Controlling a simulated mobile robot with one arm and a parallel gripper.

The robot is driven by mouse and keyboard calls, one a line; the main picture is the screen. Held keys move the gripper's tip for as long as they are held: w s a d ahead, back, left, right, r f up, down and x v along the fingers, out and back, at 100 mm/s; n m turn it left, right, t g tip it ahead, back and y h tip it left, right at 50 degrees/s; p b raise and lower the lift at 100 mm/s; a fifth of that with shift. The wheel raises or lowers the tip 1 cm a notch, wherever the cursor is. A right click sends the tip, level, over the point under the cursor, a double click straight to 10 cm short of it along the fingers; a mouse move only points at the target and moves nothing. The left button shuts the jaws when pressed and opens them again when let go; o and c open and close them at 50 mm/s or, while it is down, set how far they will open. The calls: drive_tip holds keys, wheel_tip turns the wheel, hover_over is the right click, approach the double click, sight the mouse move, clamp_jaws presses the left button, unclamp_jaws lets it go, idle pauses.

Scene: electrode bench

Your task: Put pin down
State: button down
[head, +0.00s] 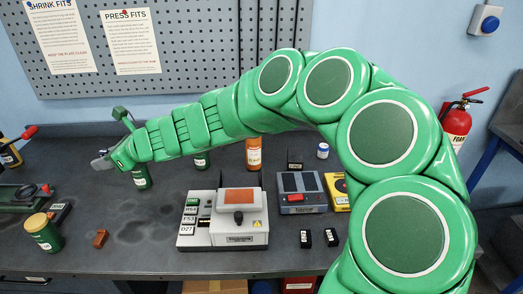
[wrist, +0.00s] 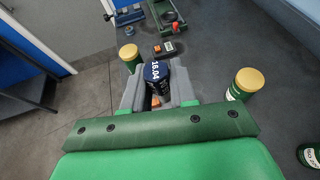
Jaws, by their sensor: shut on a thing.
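My gripper (head: 103,162) is at the far left end of my arm, above the left part of the bench. In the wrist view, its grey jaws (wrist: 157,85) are shut on a dark navy pin (wrist: 156,72) whose face carries white figures, seemingly 15.04. The held pin cannot be made out in the head view. An orange piece (wrist: 155,100) shows just below the pin between the jaws; whether it touches the pin cannot be told.
A yellow-lidded green jar (head: 40,232), an orange-brown block (head: 100,238) and a small labelled black block (head: 60,212) stand at left. A white tester (head: 225,232) is mid-bench. Two black blocks (head: 305,238) lie right of it. Dark bench (head: 120,262) is bare in front.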

drive_tip(key=w+d+f+m+t+h, duration=0.15)
drive_tip(key=w+d+m+t, duration=0.3)
drive_tip(key=w+d, duration=0.65)
drive_tip(key=w+d+r+m+t+h, duration=0.15)
drive_tip(key=w+d+m+h, duration=0.3)
drive_tip(key=d, duration=0.65)
drive_tip(key=w+d+m+t+h, duration=0.3)
drive_tip(key=w+d, duration=0.2)
drive_tip(key=d, duration=0.7)
drive_tip(key=w+d+m+t+h, duration=0.2)
drive_tip(key=w+d+m+h, duration=0.25)
drive_tip(key=d, duration=0.65)
hover_over(272, 149)
drive_tip(key=s, duration=0.1)
drive_tip(key=shift+n, duration=0.25)
wheel_tip(272, 149, down, 19)
drive_tip(key=shift+s+d+f, duration=0.1)
drive_tip(key=shift+f, duration=0.05)
drive_tip(key=shift+w+f, duration=0.55)
drive_tip(key=shift+f, duration=1.65)
